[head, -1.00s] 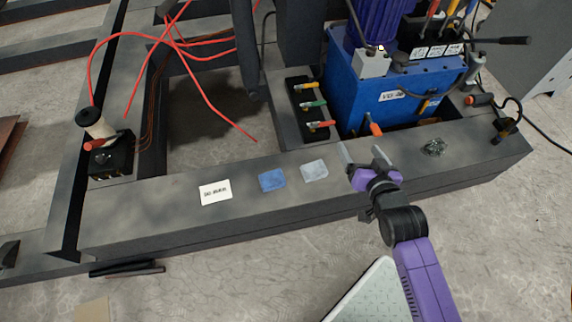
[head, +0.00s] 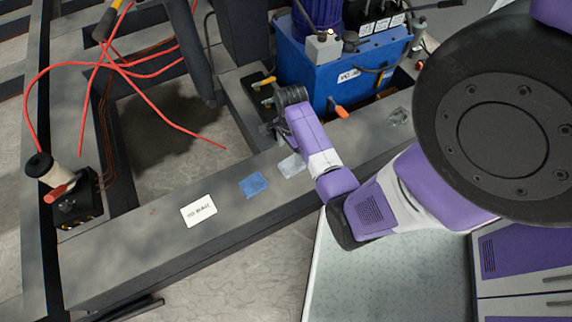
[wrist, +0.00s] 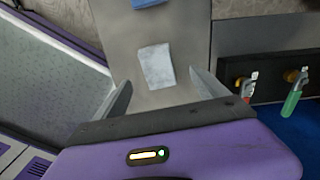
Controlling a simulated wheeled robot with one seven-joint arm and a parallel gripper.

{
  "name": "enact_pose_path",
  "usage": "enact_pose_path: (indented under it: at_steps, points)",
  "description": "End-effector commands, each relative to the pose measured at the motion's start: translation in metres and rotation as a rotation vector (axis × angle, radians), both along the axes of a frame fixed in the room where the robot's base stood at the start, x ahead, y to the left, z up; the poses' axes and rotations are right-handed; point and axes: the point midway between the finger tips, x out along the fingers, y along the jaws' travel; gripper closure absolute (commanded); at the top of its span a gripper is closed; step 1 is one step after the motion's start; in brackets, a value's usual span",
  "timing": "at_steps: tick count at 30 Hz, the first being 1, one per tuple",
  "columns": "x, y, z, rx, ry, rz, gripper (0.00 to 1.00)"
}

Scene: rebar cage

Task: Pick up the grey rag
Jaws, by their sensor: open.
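The grey rag (head: 291,165) lies flat on the dark beam, just right of the blue rag (head: 253,184) in the head view. In the wrist view the grey rag (wrist: 156,66) lies ahead of and between my gripper's two fingers. My gripper (wrist: 160,77) is open and empty, with a finger to each side of the rag's line. It appears above the beam, and the rag seems untouched. In the head view my arm partly covers the gripper and the rag's right side.
A blue pump unit (head: 335,72) stands behind the beam. Coloured valve handles (wrist: 292,95) are right of my gripper in the wrist view. Red cables (head: 150,65) loop at the back left.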

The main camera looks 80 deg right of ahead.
Motion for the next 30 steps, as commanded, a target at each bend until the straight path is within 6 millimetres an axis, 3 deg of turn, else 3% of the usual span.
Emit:
enact_pose_path:
  at_steps: [13, 21, 29, 30]
  points:
    - [-0.003, 0.000, -0.039, -0.002, -0.001, -0.013, 0.17]
    - [-0.008, 0.001, -0.076, -0.002, -0.001, -0.011, 0.17]
    - [-0.007, 0.000, -0.077, -0.004, -0.002, -0.010, 0.17]
    - [-0.007, 0.000, -0.077, -0.004, -0.002, -0.010, 0.25]
